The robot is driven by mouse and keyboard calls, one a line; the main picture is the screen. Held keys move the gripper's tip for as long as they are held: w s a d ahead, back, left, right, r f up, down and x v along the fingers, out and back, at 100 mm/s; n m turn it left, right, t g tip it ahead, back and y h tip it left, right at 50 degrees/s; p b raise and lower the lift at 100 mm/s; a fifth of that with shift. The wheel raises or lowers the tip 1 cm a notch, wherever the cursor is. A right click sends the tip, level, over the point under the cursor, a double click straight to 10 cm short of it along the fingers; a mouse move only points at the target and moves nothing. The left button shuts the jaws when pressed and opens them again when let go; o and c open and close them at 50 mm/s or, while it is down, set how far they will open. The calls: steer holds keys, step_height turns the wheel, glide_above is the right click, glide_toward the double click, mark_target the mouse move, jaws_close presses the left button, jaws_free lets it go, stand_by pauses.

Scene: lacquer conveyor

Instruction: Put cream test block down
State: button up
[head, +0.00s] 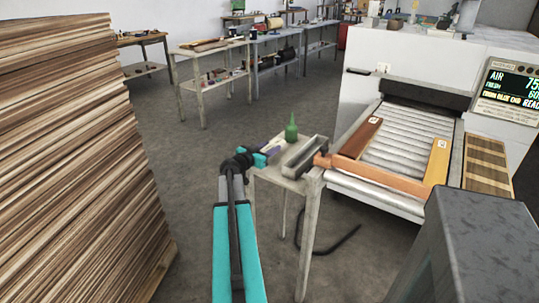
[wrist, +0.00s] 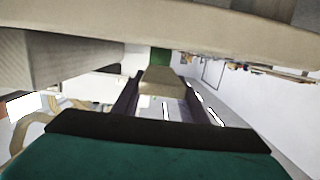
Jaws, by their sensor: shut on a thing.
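My gripper (head: 272,149) is over the small grey side table (head: 297,184) in the head view. In the wrist view its two dark fingers (wrist: 163,103) are shut on the cream test block (wrist: 163,80), which sits between their far ends. In the head view the block is too small to make out clearly. I cannot tell whether it touches the tabletop. A green bottle (head: 291,129) stands upright just beyond the gripper; a green patch shows behind the block in the wrist view. A long grey open tray (head: 305,158) lies to the right of the gripper.
A roller conveyor (head: 399,140) stands right of the table, with an orange rail (head: 385,170) across its near end and brown and yellow panels on it. A tall stack of boards (head: 70,150) fills the left. Open floor (head: 190,150) lies between. Benches stand behind.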

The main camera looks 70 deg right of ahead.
steer(key=shift+d+f+p, duration=0.1)
steer(key=shift+f+p, duration=0.25)
steer(key=shift+f, duration=0.1)
steer(key=shift+f+p, duration=0.35)
steer(key=shift+f, duration=0.75)
steer(key=shift+f, duration=0.1)
steer(key=o, duration=1)
steer(key=shift+f+b, duration=0.25)
steer(key=shift+b, duration=0.9)
steer(key=v, duration=1.4)
steer(key=shift+w+r, duration=0.1)
steer(key=shift+w, duration=0.05)
